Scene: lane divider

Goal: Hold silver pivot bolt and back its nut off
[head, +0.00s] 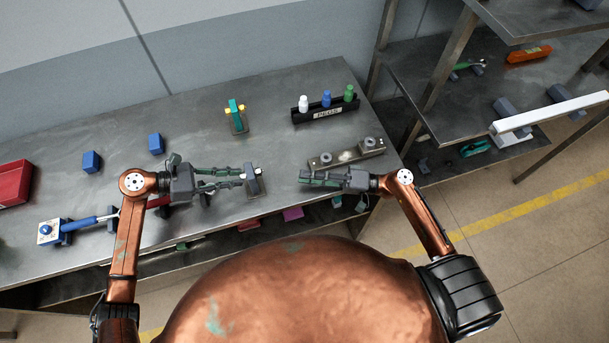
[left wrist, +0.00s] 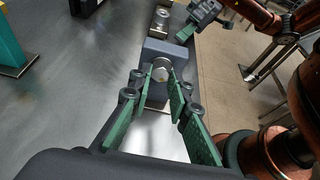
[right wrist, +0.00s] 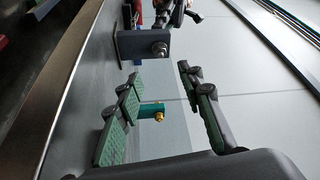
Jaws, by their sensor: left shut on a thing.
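The silver pivot bolt (left wrist: 161,70) runs through an upright grey block (head: 254,181) on the bench. My left gripper (head: 242,176) is shut on the bolt's head, which sits between its green-padded fingertips in the left wrist view. The bolt's nut end (right wrist: 160,48) sticks out of the other face of the block (right wrist: 140,44) in the right wrist view. My right gripper (head: 301,178) is open and empty, to the right of the block and apart from it. Its two fingers (right wrist: 158,78) are spread wide.
A teal block with yellow ends (head: 236,114) stands behind. A black rack (head: 325,112) holds white, blue and green pieces at the back right. A metal bar with round knobs (head: 346,157) lies near my right gripper. Blue blocks (head: 91,161) stand left.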

